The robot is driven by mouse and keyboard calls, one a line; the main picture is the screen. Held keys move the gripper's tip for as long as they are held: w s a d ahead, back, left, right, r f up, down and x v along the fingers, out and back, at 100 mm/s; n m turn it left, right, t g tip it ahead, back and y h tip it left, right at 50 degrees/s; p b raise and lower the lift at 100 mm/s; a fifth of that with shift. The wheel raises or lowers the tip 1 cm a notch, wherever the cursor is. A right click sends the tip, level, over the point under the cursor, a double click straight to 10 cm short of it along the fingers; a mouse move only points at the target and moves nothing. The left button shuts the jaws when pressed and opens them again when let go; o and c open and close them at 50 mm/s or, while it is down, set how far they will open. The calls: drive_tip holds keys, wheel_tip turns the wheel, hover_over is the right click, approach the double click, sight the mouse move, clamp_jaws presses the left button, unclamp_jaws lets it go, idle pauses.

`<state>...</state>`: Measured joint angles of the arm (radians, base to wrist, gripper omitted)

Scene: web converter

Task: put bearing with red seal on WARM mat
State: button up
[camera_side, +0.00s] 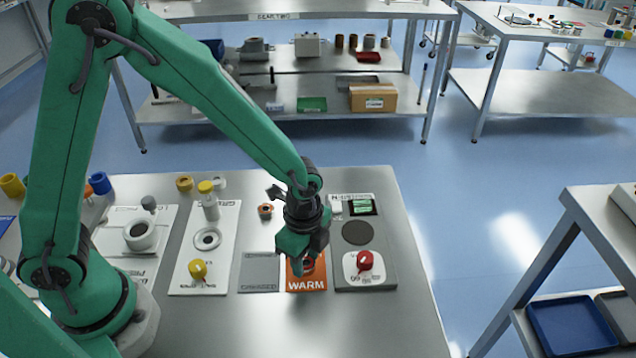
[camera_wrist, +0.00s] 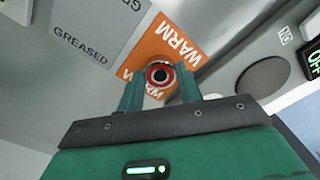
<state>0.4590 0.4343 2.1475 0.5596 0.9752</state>
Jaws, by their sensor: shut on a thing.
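The bearing with the red seal (camera_wrist: 159,76) sits between my gripper's fingers (camera_wrist: 160,88) in the wrist view, over the orange WARM mat (camera_wrist: 155,46). In the side view my gripper (camera_side: 304,262) is low over the WARM mat (camera_side: 306,284), and a bit of the red-sealed bearing (camera_side: 308,265) shows at the fingertips. The gripper is shut on the bearing. Whether the bearing touches the mat is hard to tell. The fingers hide part of the mat's upper area.
The grey GREASED mat (camera_side: 259,272) lies just left of the WARM mat. A grey device with a red knob (camera_side: 365,260) stands close on the right. Another small bearing (camera_side: 265,211) with an orange-brown ring lies behind. White fixture plates (camera_side: 222,228) stand further left.

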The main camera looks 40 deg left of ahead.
sight(305, 262)
drive_tip(key=shift+f, duration=0.1)
drive_tip(key=o, duration=1)
wheel_tip(305, 262, up, 12)
drive_tip(key=shift+r, duration=0.15)
idle(0.7)
